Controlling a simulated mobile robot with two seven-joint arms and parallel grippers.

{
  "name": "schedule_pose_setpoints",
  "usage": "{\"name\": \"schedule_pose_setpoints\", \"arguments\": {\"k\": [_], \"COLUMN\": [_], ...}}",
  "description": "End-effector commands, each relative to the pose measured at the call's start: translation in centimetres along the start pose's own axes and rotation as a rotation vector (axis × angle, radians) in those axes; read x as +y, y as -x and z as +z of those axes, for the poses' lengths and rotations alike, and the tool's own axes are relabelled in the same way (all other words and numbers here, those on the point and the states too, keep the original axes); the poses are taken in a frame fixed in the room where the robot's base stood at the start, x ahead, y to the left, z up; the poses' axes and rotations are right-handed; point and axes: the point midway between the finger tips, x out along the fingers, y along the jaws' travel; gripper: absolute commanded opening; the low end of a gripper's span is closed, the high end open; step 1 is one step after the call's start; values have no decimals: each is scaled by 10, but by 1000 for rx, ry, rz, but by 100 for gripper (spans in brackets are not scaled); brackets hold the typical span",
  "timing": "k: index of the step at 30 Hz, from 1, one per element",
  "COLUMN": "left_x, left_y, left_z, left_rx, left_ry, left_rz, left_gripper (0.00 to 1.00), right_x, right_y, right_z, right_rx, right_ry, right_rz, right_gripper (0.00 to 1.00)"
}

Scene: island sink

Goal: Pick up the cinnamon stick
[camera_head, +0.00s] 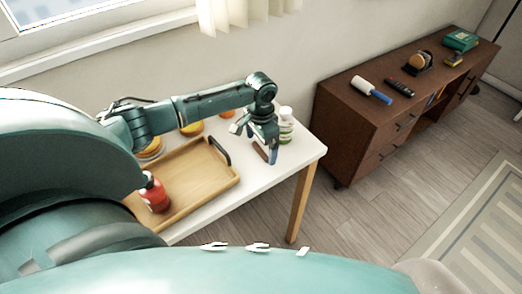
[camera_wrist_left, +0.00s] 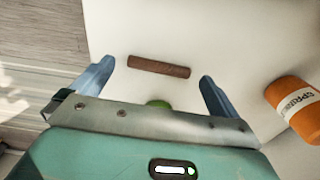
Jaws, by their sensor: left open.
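The cinnamon stick (camera_wrist_left: 159,66) is a short brown rod lying on the white table, just ahead of and between the fingertips in the left wrist view. In the head view the cinnamon stick (camera_head: 260,152) shows as a brown piece beside my left gripper (camera_head: 268,158), partly hidden by it. My left gripper (camera_wrist_left: 153,78) is open, its blue fingers pointing down at the table on either side of the stick, with nothing between them. I cannot tell exactly how high the fingertips are above the table. My right gripper is not in view.
A white bottle with a green label (camera_head: 286,125) stands close behind my left gripper. A wooden tray (camera_head: 200,178) with a black handle and a red bottle (camera_head: 154,192) are to the left. An orange container (camera_wrist_left: 296,106) lies at the right of the wrist view. A brown cabinet (camera_head: 365,125) stands right.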

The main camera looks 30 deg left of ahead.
Motion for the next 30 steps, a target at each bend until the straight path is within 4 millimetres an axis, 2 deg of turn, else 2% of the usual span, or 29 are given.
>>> {"name": "schedule_pose_setpoints", "arguments": {"k": [4,11,27,30], "left_x": [0,0,0,0], "left_y": [-13,-15,-14,-14], "left_z": [0,0,0,0], "left_rx": [1,2,2,2], "left_ry": [-2,-2,-1,-1], "left_rz": [0,-1,-1,-1], "left_gripper": [100,100,56,54], "right_x": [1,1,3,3], "right_y": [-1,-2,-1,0], "right_z": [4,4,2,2], "right_rx": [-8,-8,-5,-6], "right_ry": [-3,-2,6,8], "right_rz": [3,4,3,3], "right_gripper": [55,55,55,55]}}
